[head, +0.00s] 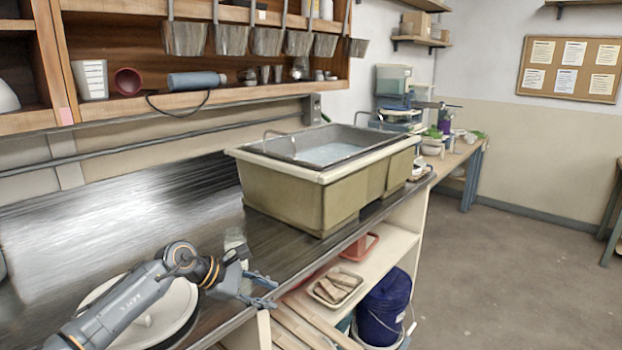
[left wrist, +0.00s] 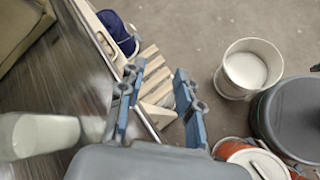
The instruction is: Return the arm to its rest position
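My left arm reaches in from the lower left of the head view, low over the counter (head: 120,190). My left gripper (head: 272,291) is at the counter's front edge and points outward past it. In the left wrist view the two blue-grey fingers of this gripper (left wrist: 158,88) are apart with nothing between them. The slatted shelf and floor show beyond them. A pale translucent cup (head: 235,240) stands on the counter just behind the gripper; a whitish container (left wrist: 42,136) shows at the left of the wrist view. My right gripper is not in view.
A pale round lid-like object (head: 178,318) lies under my left arm. A large tan basin (head: 285,195) stands farther along the counter. A blue bucket (head: 383,308) is below. In the wrist view, a white-filled bucket (left wrist: 246,70), grey bin (left wrist: 297,118) and orange-red bucket (left wrist: 235,147) stand below.

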